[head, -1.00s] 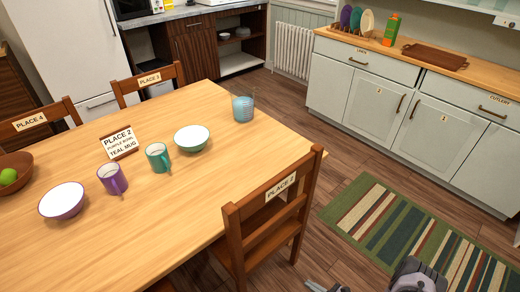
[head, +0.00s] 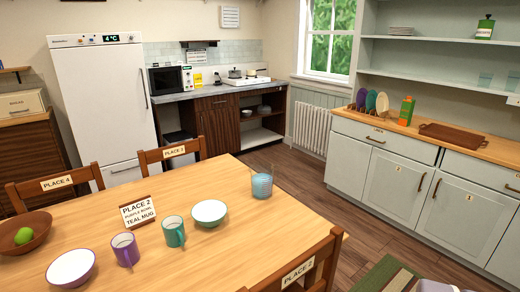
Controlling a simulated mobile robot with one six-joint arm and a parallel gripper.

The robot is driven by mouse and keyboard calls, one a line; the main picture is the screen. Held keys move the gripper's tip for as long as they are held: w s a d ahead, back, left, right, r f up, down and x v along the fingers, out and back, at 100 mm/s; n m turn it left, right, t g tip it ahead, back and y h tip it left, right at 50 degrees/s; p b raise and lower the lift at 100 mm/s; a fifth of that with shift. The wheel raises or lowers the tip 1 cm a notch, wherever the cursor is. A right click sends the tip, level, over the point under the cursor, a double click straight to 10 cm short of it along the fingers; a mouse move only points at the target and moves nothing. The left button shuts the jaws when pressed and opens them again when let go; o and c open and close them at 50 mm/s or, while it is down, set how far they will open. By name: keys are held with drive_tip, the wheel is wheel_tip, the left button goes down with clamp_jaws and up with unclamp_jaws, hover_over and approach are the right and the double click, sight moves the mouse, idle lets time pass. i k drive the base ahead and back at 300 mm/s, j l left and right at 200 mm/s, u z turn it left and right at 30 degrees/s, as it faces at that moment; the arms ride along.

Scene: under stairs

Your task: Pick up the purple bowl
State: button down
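The purple bowl (head: 72,268) stands upright on the wooden table at the lower left, with a white inside and a purple outer wall. It looks empty. A purple mug (head: 125,250) stands just to its right, apart from it. A teal mug (head: 174,232) and a teal-green bowl (head: 209,213) with a white inside stand further right. A sign (head: 138,212) behind the mugs reads "PLACE 2, PURPLE BOWL, TEAL MUG". My gripper is not in view; only a grey bit of my arm shows at the bottom right edge.
A brown bowl (head: 25,232) with a green fruit is left of the purple bowl. A blue patterned glass (head: 262,185) stands near the table's far right corner. Chairs marked PLACE 4 (head: 55,185), PLACE 3 (head: 172,152) and one at right (head: 300,268) surround the table.

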sight(73, 270)
drive_tip(key=u, duration=1.75)
drive_tip(key=i+j+z, duration=0.2)
drive_tip(key=j+z, duration=0.25)
drive_tip(key=i+j+z, duration=0.15)
drive_tip(key=j+z, duration=0.6)
drive_tip(key=z, duration=0.2)
drive_tip(key=i+j, duration=0.05)
